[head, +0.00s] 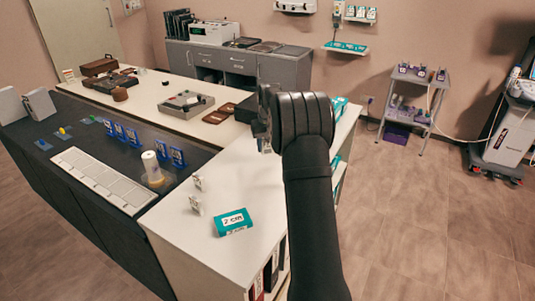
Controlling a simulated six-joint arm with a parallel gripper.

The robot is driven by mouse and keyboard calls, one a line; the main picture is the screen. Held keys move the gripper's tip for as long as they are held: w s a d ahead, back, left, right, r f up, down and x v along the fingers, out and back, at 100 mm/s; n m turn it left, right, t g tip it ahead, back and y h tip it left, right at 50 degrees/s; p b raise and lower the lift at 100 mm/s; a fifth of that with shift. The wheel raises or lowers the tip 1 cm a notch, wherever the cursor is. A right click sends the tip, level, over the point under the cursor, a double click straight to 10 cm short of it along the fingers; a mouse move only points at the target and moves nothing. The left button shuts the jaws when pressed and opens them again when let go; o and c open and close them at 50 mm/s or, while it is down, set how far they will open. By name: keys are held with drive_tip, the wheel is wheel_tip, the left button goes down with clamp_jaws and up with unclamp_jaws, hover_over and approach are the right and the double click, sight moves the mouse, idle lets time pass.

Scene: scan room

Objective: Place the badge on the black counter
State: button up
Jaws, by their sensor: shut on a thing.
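My gripper (263,128) is above the white counter (262,189), seen from behind with my dark arm leading up to it. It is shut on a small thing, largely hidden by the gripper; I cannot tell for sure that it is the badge. Two small white badge-like pieces, one farther back (197,183) and one nearer (196,205), stand on the white counter to the gripper's lower left. The black counter (70,126) runs along the left, beside the white surface. Several blue upright holders (120,132) stand on it.
A long white tray (103,180) and a yellow-and-white container (152,168) are on the black counter. A teal "2 cm" box (233,222) lies on the white counter. A grey device (186,104) and a brown pad (218,114) lie farther back. Dark counter shows between these things.

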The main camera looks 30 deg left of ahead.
sight(267, 153)
drive_tip(key=shift+f, duration=2)
drive_tip(key=shift+f, duration=0.15)
drive_tip(key=o, duration=0.9)
drive_tip(key=shift+o, duration=0.2)
wheel_tip(267, 153, up, 11)
drive_tip(key=s+d, duration=0.1)
drive_tip(key=shift+s+d+r, duration=0.1)
drive_tip(key=shift+d+r, duration=0.05)
drive_tip(key=shift+r, duration=0.2)
drive_tip(key=shift+c, duration=0.6)
drive_tip(key=shift+r, duration=0.3)
drive_tip(key=c, duration=0.4)
